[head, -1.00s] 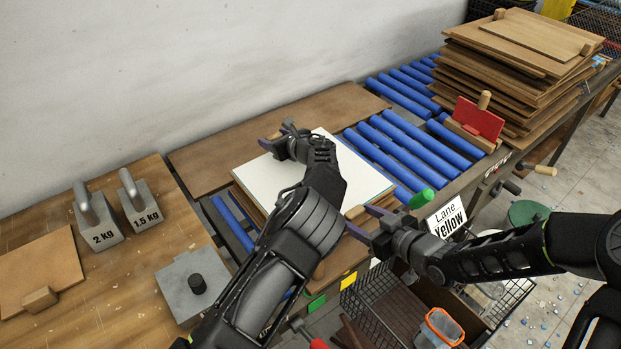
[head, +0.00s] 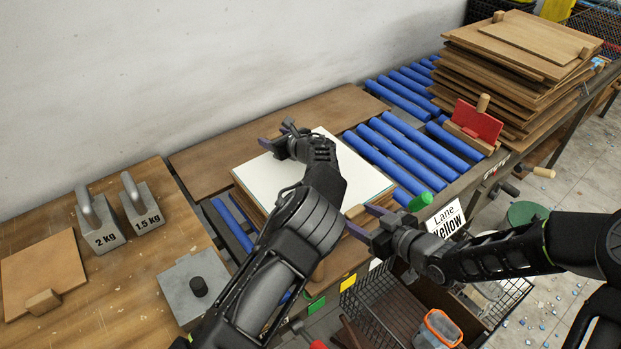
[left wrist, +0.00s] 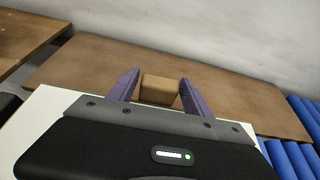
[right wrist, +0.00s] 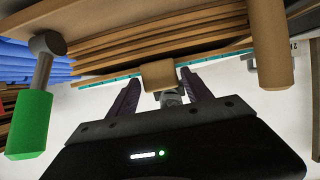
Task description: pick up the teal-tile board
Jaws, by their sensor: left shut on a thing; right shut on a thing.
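The board has a plain white sheet (head: 265,180) on top and lies level over a stack of brown boards (right wrist: 150,40). A thin teal edge (right wrist: 100,83) shows in the right wrist view. My left gripper (head: 279,135) is shut on a wooden block (left wrist: 160,90) at the board's far side. My right gripper (head: 362,222) is shut on the wooden block (right wrist: 158,75) at its near side. My left arm covers part of the sheet. I cannot tell whether the board is clear of the stack.
Blue rollers (head: 412,145) run to the right, with a red stop block (head: 478,120) before a tall board stack (head: 515,75). Two weights (head: 101,222) stand on the left table. A wire basket (head: 385,310) hangs below the right gripper. A green-handled lever (right wrist: 27,125) is beside it.

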